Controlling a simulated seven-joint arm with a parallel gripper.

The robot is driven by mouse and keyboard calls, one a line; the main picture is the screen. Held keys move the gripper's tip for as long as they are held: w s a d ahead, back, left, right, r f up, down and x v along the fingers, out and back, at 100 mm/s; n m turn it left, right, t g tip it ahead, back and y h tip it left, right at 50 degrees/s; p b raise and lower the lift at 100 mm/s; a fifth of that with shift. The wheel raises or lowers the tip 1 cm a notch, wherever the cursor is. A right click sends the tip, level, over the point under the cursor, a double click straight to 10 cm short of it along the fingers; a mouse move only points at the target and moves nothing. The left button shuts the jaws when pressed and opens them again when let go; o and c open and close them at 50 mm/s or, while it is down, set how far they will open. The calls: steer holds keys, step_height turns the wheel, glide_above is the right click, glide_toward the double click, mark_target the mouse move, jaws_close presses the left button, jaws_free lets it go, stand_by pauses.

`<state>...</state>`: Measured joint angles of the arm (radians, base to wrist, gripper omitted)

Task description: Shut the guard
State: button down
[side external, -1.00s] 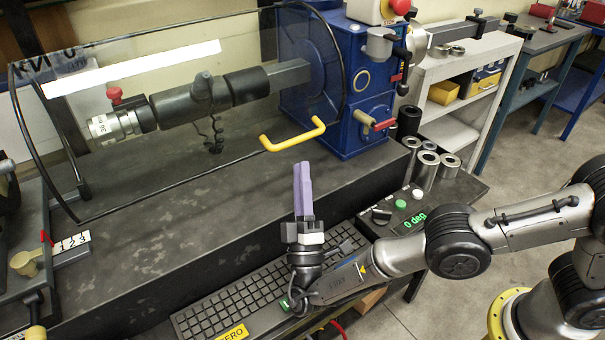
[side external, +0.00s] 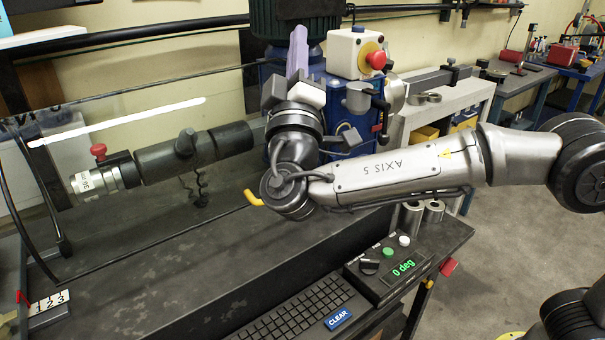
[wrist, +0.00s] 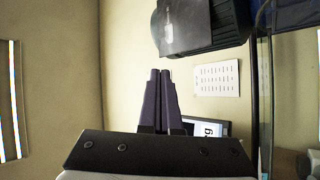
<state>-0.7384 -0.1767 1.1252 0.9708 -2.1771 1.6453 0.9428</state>
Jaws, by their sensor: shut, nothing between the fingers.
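The guard is a clear panel with a black curved frame (side external: 24,180) and a bright glare strip across it. It hangs in front of the dark shaft assembly (side external: 185,153), and its lower edge runs near the bench top. I cannot tell whether it is fully down. Its yellow handle (side external: 253,198) shows only at its left end; my wrist hides the rest. My gripper (side external: 299,32) is raised in front of the blue machine housing, above and right of the handle, purple fingers pointing up. The fingers are together and empty in the wrist view (wrist: 160,72).
The blue housing (side external: 342,133) carries a control box with a red stop button (side external: 376,60). A dark finned motor (side external: 298,14) stands close behind my fingertips. A keyboard (side external: 290,320) and a readout box showing 0 deg (side external: 400,268) lie at the front. Metal cylinders (side external: 411,218) stand right.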

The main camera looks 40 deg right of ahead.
steer(key=d+f+m+g+y, duration=0.3)
steer(key=d+m+g, duration=0.9)
steer(key=m, duration=0.2)
steer(key=s+a+r+m+g+y, duration=0.2)
steer(key=s+a+m+y, duration=0.2)
steer(key=a+m+y, duration=0.65)
steer(key=w+f+n+y, duration=0.1)
steer(key=w+f, duration=0.2)
steer(key=f, duration=0.8)
steer(key=w+d+f+n+y, duration=0.1)
steer(key=w+f+n, duration=0.1)
steer(key=f, duration=1)
steer(key=shift+w, duration=0.6)
